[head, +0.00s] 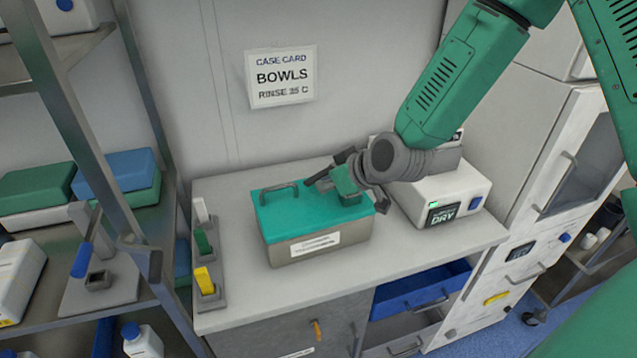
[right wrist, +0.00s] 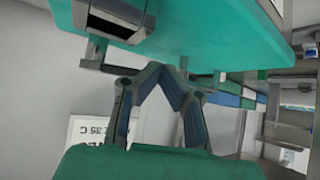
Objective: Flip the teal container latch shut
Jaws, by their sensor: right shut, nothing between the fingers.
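The container (head: 268,228) stands on the counter, with a grey body, a white label on its front and a teal lid that lies closed on top. A grey bar handle (head: 278,187) stands on the lid's left part. My right gripper (head: 312,182) is over the back right part of the lid, fingers together and empty, pointing left. A small grey fitting, perhaps the latch, shows beneath it at the lid's right end; its position is mostly hidden. In the right wrist view the closed fingertips (right wrist: 172,70) are near the teal lid (right wrist: 220,35). My left gripper is out of view.
A white box marked DRY (head: 447,195) stands close to the container's right. A rack with yellow and green pieces (head: 204,280) is at its left. The counter in front (head: 330,275) is clear. A blue drawer (head: 425,290) is open below.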

